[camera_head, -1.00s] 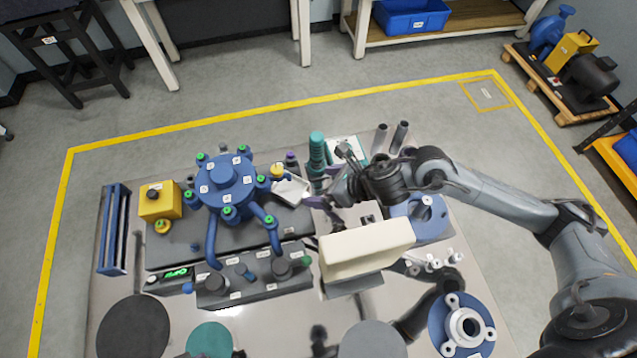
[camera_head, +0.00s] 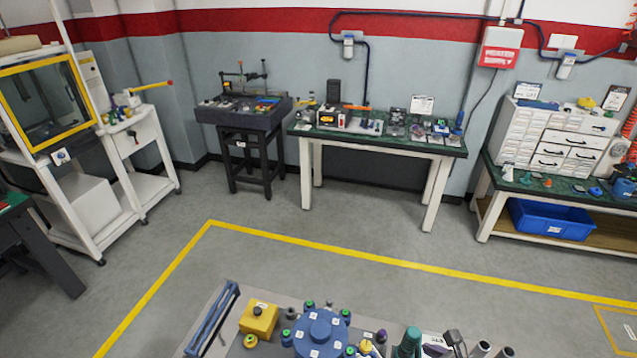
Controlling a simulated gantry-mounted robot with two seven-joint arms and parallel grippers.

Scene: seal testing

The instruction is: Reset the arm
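Neither of my grippers shows clearly in the head view. A small dark grey shape at the bottom edge, right of the teal bottle (camera_head: 408,343), may be part of my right arm; I cannot tell. The top of the test bench is at the bottom edge. The rest of the bench top is cut off below.
Grey floor with a yellow line (camera_head: 330,249) lies open behind the bench. Along the wall stand a black stand (camera_head: 245,112), a green-topped workbench (camera_head: 385,140), a table with white drawers (camera_head: 560,138) and a yellow-framed cabinet (camera_head: 48,98). A blue bin (camera_head: 550,220) sits on the lower shelf.

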